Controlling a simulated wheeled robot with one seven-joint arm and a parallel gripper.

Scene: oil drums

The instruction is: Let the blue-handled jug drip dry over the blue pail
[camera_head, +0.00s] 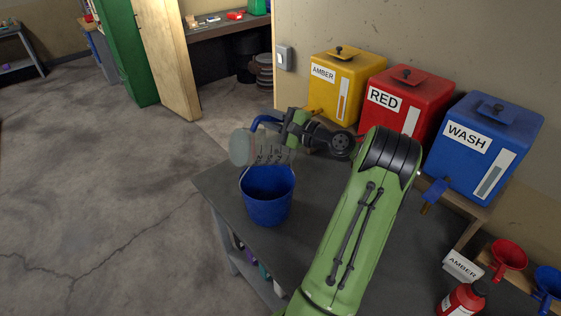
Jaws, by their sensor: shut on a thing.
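The jug (266,149) is pale and clear with a blue handle (264,121). It is tipped on its side above the blue pail (267,207), with its round end toward the left. My gripper (290,127) is shut on the blue handle, at the jug's upper right. The blue pail stands upright on the dark table (228,187), near its left edge. Its opening shows below the jug. I cannot make out any liquid falling from the jug.
Yellow AMBER (345,88), red RED (398,103) and blue WASH (484,143) tanks stand along the wall. A red bottle (462,300), a red funnel (508,257) and a blue funnel (546,285) are at the lower right. Open floor lies left.

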